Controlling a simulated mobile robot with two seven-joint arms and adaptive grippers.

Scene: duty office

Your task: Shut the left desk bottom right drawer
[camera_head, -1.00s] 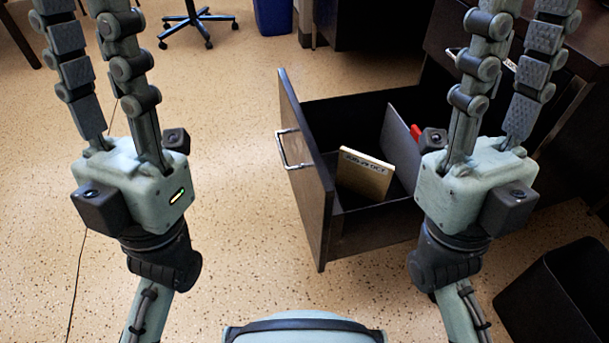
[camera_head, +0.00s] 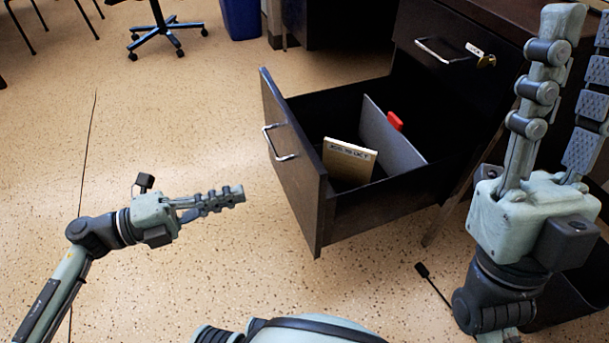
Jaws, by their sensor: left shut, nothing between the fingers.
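The dark bottom drawer (camera_head: 292,185) of the desk (camera_head: 425,75) is pulled far out, its front panel facing left with a silver handle (camera_head: 281,143). Inside are a tan book (camera_head: 348,163), a grey divider (camera_head: 388,135) and a small red item (camera_head: 395,121). My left gripper (camera_head: 241,193) is shut and empty. It appears left of the drawer front in the picture, pointing right, apart from it. My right gripper (camera_head: 586,18) is raised at the right edge of the picture, open, with its fingers apart and nothing seen between them.
The upper drawer (camera_head: 450,60) is closed, with keys (camera_head: 484,60) at its lock. A dark bin (camera_head: 570,290) stands at lower right, partly behind my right arm. An office chair (camera_head: 158,38) and a blue bin (camera_head: 240,18) stand at the back.

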